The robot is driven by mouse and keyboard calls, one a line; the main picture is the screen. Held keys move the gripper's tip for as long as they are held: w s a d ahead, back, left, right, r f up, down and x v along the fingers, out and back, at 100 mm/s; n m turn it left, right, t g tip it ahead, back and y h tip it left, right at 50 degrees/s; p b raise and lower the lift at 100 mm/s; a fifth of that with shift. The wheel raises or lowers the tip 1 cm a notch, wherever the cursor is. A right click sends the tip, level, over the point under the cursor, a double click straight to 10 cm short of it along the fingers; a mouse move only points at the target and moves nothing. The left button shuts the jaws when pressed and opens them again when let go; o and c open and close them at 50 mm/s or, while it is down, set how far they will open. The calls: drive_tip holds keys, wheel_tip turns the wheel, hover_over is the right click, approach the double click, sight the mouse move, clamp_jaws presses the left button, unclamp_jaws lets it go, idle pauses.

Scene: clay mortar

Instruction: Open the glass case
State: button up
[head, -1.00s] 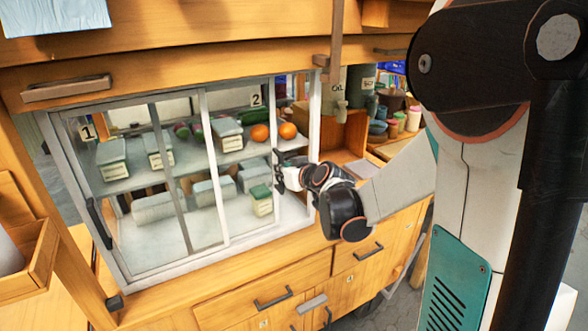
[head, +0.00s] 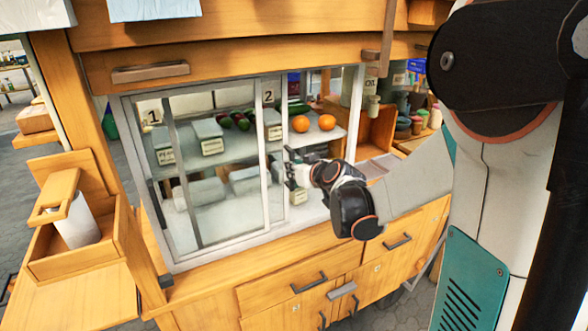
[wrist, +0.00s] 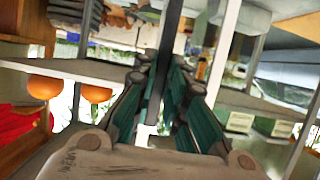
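The glass case (head: 225,247) is built into the wooden cabinet and has white-framed sliding panes marked 1 and 2. Pane 2 (head: 268,110) stands part way left, overlapping pane 1 (head: 153,130), and leaves a gap at the case's right side. My gripper (head: 290,165) is at the right edge of pane 2. In the wrist view, an upright bar (wrist: 168,40) runs between the teal-padded fingers of the gripper (wrist: 160,68), which stand apart. Whether they clamp the bar is unclear.
Inside are labelled boxes (head: 211,147) and two oranges (head: 313,123) on the upper shelf. A wooden holder with a white roll (head: 78,225) is at left. Drawers (head: 290,290) lie below the case. Open shelving with jars (head: 420,122) stands to the right.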

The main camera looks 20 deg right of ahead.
drive_tip(key=shift+o, duration=1.4)
drive_tip(key=v, duration=0.7)
drive_tip(key=shift+s, duration=0.3)
